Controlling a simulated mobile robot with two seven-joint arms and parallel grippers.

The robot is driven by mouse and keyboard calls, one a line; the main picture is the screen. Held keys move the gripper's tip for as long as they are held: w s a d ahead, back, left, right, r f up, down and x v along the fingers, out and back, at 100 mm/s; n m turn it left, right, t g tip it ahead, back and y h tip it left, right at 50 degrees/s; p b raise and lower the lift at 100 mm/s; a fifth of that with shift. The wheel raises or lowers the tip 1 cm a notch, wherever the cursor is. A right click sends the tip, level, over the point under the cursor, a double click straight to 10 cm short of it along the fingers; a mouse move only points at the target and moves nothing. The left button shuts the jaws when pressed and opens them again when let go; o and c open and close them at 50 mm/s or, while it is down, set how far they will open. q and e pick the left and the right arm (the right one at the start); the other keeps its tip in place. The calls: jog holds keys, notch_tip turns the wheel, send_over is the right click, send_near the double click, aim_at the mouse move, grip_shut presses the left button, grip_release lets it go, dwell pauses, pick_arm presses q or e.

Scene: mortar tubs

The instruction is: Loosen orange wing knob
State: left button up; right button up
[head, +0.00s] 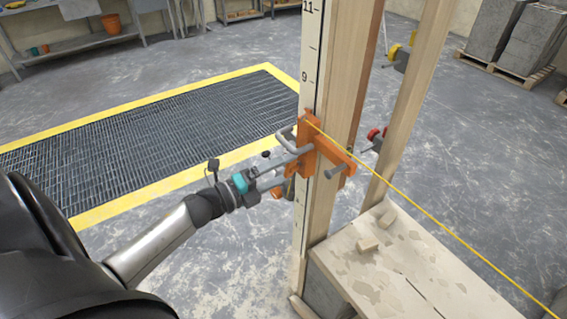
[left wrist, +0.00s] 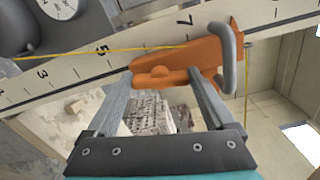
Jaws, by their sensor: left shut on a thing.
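The orange clamp bracket (head: 322,146) sits on the wooden post (head: 345,70) beside a numbered scale, with a grey bent handle (head: 288,138) on its near side. In the left wrist view the orange wing knob (left wrist: 160,77) lies between the fingertips, in front of the bracket (left wrist: 210,52). The grey handle (left wrist: 229,60) is just to the right of the fingers. My left gripper (head: 303,160) is shut on the knob; its fingers also show in the left wrist view (left wrist: 158,84). My right gripper is not in view.
A yellow line (head: 430,213) runs from the bracket to the lower right. A second post (head: 405,105) and a mortar-stained board (head: 390,270) stand to the right. A yellow-edged floor grate (head: 150,135) lies behind my arm. A round gauge (left wrist: 60,8) shows in the left wrist view.

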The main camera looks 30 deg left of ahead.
pick_arm(q)
jog(key=shift+n+p, duration=0.55)
jog(key=shift+n, duration=0.65)
jog(key=o, duration=1.1)
jog(key=shift+s, duration=0.1)
jog(key=b+v, duration=0.1)
jog(key=v, duration=1.4)
